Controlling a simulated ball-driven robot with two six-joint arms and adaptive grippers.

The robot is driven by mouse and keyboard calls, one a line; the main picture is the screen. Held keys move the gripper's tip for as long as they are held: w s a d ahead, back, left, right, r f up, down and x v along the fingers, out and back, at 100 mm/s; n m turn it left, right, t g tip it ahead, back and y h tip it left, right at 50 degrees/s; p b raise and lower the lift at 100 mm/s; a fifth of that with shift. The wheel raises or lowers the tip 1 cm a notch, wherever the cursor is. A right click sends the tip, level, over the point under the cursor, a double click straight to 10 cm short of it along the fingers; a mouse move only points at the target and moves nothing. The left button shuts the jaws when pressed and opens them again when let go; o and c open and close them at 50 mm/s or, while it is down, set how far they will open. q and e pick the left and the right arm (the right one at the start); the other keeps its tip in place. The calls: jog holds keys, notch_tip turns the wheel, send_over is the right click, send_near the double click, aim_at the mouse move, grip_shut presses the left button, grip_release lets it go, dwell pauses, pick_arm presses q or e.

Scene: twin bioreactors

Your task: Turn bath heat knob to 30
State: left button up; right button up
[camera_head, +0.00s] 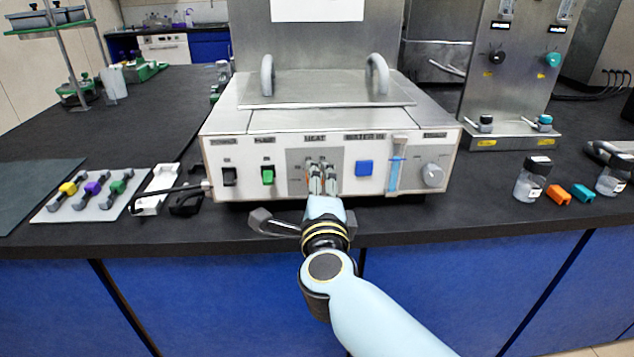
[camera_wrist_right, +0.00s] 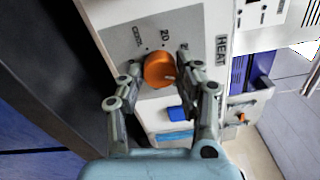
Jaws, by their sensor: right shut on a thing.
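The water bath (camera_head: 232,150) is a white and steel box on the dark bench. Its front panel has a section labelled HEAT. The orange heat knob (camera_wrist_right: 158,70) shows in the right wrist view, with printed marks around it, one reading 20; another beside the right finger is partly covered. I cannot read the knob's exact setting. My right gripper (camera_head: 316,177) is at the HEAT section and hides most of the knob in the head view. In the wrist view its fingers (camera_wrist_right: 158,74) stand on both sides of the knob, shut on it. My left gripper is out of view.
On the same panel are a black switch (camera_head: 229,177), a green switch (camera_head: 267,175), a blue button (camera_head: 364,168), a flow tube (camera_head: 396,165) and a grey knob (camera_head: 432,175). Left is a tray of coloured clamps (camera_head: 90,205). Right are a jar (camera_head: 531,180) and orange and teal pieces.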

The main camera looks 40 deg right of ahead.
jog(key=o, duration=1.1)
jog(key=shift+s+f, duration=0.1)
jog(key=shift+o, duration=0.2)
